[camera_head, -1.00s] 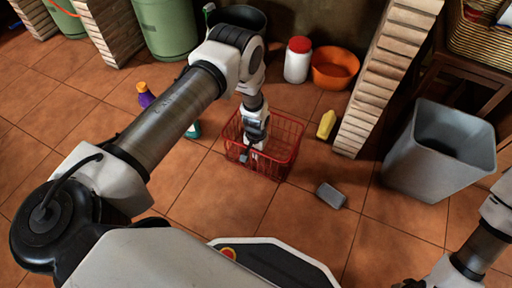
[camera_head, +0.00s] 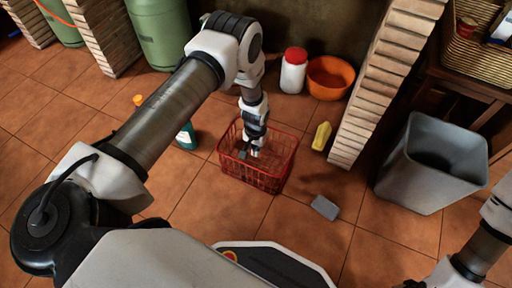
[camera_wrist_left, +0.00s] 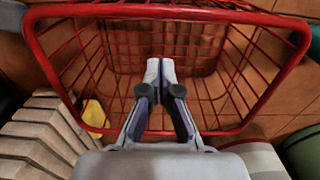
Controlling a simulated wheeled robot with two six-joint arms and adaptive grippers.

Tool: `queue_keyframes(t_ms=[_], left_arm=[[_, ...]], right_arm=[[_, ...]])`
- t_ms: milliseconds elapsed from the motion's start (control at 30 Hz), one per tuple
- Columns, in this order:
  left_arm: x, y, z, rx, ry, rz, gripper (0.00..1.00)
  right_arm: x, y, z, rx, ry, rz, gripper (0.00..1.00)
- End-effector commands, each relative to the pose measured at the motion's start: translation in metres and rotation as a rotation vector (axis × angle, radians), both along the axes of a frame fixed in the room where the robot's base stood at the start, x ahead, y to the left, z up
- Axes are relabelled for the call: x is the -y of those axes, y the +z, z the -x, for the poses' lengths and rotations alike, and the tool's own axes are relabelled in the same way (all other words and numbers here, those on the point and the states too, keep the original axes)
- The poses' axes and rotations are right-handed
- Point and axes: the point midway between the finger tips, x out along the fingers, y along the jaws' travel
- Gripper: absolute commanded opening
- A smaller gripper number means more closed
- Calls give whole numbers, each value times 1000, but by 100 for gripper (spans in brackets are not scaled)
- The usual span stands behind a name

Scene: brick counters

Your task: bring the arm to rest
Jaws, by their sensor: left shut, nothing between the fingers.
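My left gripper (camera_head: 252,148) reaches down over the red wire basket (camera_head: 285,165) on the tiled floor. In the left wrist view the gripper (camera_wrist_left: 160,65) is shut and empty, its fingertips together, with the basket rim (camera_wrist_left: 290,35) around and beyond them. The basket looks empty in the wrist view. I cannot tell exactly how deep the fingertips sit in it. My right arm shows at the lower right edge of the head view, but its fingers are not visible.
A grey bin (camera_head: 436,170) stands at the right. A grey block (camera_head: 325,207) and a yellow bottle (camera_head: 321,136) lie on the floor. A white jar with a red lid (camera_head: 293,72), an orange bowl (camera_head: 331,78) and a teal bottle (camera_head: 187,137) are near. A brick pillar (camera_head: 378,85) rises behind.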

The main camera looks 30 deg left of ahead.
Motion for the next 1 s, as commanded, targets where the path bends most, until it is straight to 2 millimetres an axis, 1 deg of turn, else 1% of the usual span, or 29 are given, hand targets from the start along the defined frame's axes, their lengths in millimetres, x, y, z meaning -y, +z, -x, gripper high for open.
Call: queue_keyframes(t_ms=[33, 100, 200, 500, 567, 633, 667, 767, 800, 900, 1000], left_arm=[[0, 17, 0, 0, 0, 0, 0], [0, 29, 0, -1, 1, 0, 0], [0, 39, 1, -1, 2, 0, 0], [0, 41, 1, -1, 1, 0, 0], [1, 44, -1, 2, -2, 0, 0], [4, 42, 19, -38, -5, 2, 0], [5, 41, 32, -63, -6, 4, 0], [13, 37, 96, -139, -9, 13, 0], [16, 38, 125, -160, -11, 16, 0], [22, 46, 189, -179, -14, 20, 0], [25, 61, 238, -177, -15, 21, 0]], right_arm=[[0, 12, 0, 0, 0, 0, 40], [0, 17, 0, 1, 0, 0, 40], [0, 21, 0, 1, 0, 0, 40], [0, 20, 0, 0, 0, 0, 40], [0, 20, 0, 0, 0, 0, 40], [0, 20, 0, 0, 0, 0, 40], [0, 20, 0, 0, 0, 0, 40], [0, 20, 0, 0, 0, 0, 40], [0, 20, 0, 0, 0, 0, 40], [0, 20, 0, 1, 0, 0, 40], [0, 20, 0, 1, 0, 0, 40]])
